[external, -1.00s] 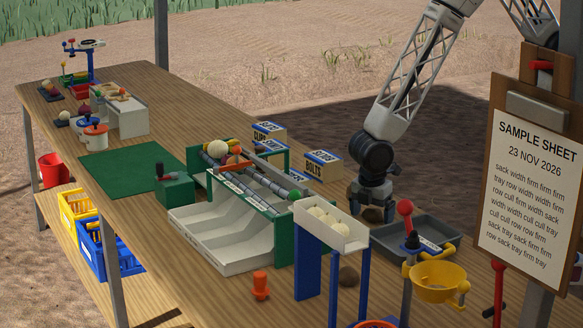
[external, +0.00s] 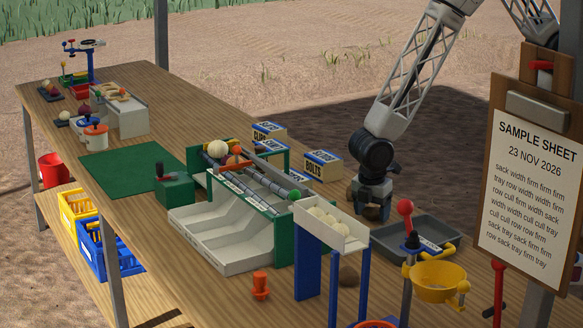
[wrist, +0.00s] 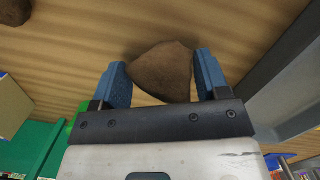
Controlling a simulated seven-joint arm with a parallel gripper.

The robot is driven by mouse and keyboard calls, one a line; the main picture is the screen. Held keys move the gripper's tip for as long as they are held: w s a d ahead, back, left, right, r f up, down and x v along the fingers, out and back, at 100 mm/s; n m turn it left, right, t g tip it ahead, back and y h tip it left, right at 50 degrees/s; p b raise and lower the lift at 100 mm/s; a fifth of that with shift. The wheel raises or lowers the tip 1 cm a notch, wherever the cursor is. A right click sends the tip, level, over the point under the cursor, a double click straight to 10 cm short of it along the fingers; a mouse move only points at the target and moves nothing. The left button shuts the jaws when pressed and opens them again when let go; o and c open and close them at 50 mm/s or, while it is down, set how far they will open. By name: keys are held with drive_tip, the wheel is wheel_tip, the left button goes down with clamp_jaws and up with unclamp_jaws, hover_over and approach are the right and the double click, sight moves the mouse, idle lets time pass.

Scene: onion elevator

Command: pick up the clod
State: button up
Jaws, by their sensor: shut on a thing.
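In the wrist view, a brown, rough clod (wrist: 163,72) sits between the two blue fingers of my gripper (wrist: 158,60). The gripper is shut on it, with a finger against each side. In the external view, my gripper (external: 372,208) points down close to the table, behind the white-topped blue stand and left of the grey tray. The held clod is mostly hidden there. A brown lump also shows at the top left corner of the wrist view (wrist: 14,11).
The grey tray (external: 385,244) is right of my gripper. The blue stand (external: 308,262) with pale balls is in front of it. Boxes (external: 321,166) and the green roller machine (external: 277,238) are to the left. A yellow bowl (external: 437,284) stands at front right.

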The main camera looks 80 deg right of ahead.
drive_tip(key=shift+r, duration=0.65)
wheel_tip(320, 180, up, 2)
drive_tip(key=shift+s, duration=0.1)
drive_tip(key=s+d, duration=0.2)
drive_tip(key=s, duration=0.2)
drive_tip(key=s+d, duration=0.2)
drive_tip(key=s, duration=0.3)
drive_tip(key=s+d+r, duration=0.1)
drive_tip(key=s+d, duration=0.2)
drive_tip(key=s, duration=0.2)
drive_tip(key=shift+s+r, duration=0.1)
drive_tip(key=shift+s, duration=0.05)
drive_tip(key=shift+s+a, duration=0.1)
drive_tip(key=shift+a, duration=0.05)
drive_tip(key=s+a, duration=0.5)
drive_tip(key=s, duration=0.6)
drive_tip(key=shift+s+a+r+m, duration=0.15)
drive_tip(key=shift+a+r+m, duration=0.15)
drive_tip(key=shift+r+m, duration=0.1)
drive_tip(key=w+a, duration=0.3)
drive_tip(key=w, duration=0.1)
drive_tip(key=w+a+f, duration=0.1)
drive_tip(key=w+a, duration=0.6)
drive_tip(key=w, duration=0.1)
drive_tip(key=shift+a+f, duration=0.3)
